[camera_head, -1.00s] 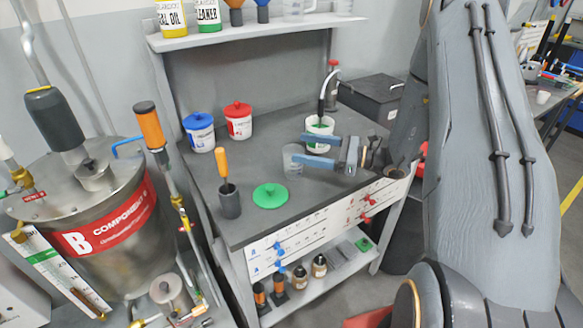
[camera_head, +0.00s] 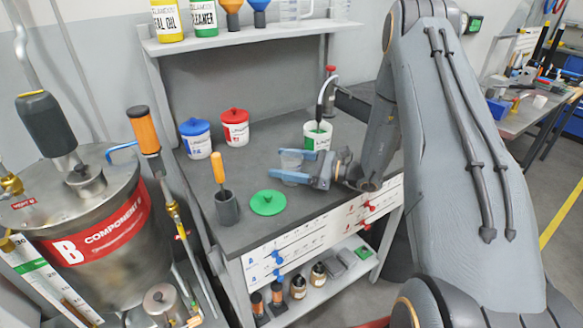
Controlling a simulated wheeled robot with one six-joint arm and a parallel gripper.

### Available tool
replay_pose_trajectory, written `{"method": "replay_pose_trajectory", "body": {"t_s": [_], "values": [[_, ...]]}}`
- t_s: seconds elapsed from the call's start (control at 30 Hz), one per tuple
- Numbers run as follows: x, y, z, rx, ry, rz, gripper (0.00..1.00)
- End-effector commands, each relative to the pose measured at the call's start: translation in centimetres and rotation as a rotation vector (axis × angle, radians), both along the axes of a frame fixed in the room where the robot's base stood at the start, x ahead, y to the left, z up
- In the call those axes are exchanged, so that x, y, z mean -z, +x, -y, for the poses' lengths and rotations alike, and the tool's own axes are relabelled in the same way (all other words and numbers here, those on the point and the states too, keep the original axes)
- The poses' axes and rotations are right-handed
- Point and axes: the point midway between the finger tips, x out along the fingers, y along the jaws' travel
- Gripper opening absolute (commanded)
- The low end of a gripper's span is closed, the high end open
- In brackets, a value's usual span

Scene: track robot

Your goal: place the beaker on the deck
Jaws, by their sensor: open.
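A clear, see-through beaker (camera_head: 291,163) stands on the grey bench top, left of the white pot with green contents. My gripper (camera_head: 277,165) reaches in from the right with its two blue fingers spread. The beaker shows between the fingers and is partly hidden by them. I cannot tell whether either finger touches it. No surface in view is clearly marked as the deck.
The white pot (camera_head: 317,136) stands under a bent spout close behind my gripper. A green lid (camera_head: 268,202), a grey cup with an orange-handled tool (camera_head: 227,207), and blue-lidded (camera_head: 197,138) and red-lidded (camera_head: 235,127) pots share the bench (camera_head: 210,160). A shelf hangs above.

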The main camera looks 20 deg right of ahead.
Motion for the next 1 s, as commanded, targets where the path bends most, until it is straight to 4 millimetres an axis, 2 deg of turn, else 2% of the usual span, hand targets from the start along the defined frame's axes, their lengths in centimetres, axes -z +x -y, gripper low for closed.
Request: {"method": "replay_pose_trajectory", "body": {"t_s": [0.17,0.43,0.7,0.77,1.0], "values": [[-0.1,0.9,-1.6,0.000,0.000,0.000,0.72],[0.0,1.1,-1.8,0.001,0.000,0.000,0.72],[0.0,1.1,-1.8,0.001,0.000,0.000,0.28],[0.0,1.1,-1.8,0.001,0.000,0.001,0.25],[-0.2,1.1,-1.8,0.001,0.000,0.001,0.25]]}}
